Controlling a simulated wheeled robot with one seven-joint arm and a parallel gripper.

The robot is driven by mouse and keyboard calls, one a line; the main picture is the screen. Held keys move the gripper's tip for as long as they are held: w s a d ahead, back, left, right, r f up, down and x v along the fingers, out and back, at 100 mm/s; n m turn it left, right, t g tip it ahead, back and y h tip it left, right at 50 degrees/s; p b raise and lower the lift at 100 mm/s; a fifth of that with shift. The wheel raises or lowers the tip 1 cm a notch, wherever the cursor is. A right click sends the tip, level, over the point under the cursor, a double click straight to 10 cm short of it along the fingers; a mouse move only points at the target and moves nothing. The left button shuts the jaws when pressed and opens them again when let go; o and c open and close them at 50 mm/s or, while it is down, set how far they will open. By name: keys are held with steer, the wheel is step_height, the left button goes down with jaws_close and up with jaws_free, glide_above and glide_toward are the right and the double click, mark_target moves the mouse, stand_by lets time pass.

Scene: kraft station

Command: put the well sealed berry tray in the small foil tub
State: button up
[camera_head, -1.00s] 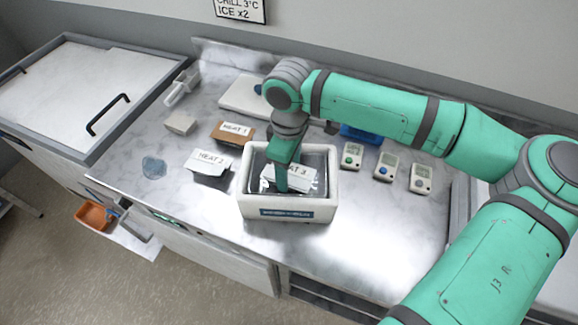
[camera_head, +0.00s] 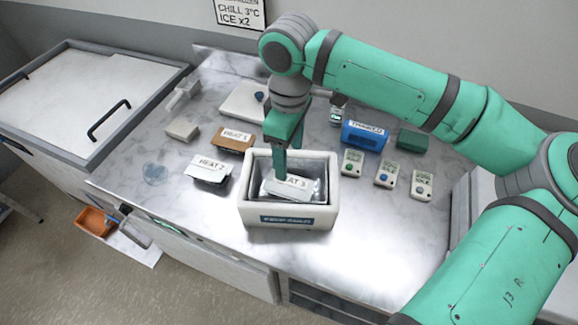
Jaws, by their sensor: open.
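A white tub with a foil-lined inside (camera_head: 288,219) and a blue front label stands at the middle of the counter. A silver tray marked HEAT 3 (camera_head: 297,187) lies inside it, slightly tilted. My gripper (camera_head: 282,177) is open, with its fingers reaching down at the tray's left end; I cannot tell whether they touch it. Another silver tray, marked HEAT 2 (camera_head: 210,169), and a brown tray marked HEAT 1 (camera_head: 233,139) lie to the left of the tub. No tray shows a readable berry marking.
Several small handheld meters (camera_head: 385,173) stand right of the tub. A white board (camera_head: 243,102), a small pale block (camera_head: 182,128) and a clear film (camera_head: 155,173) lie to the left. The front right counter is clear.

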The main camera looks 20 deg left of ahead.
steer(key=shift+r, duration=1.95)
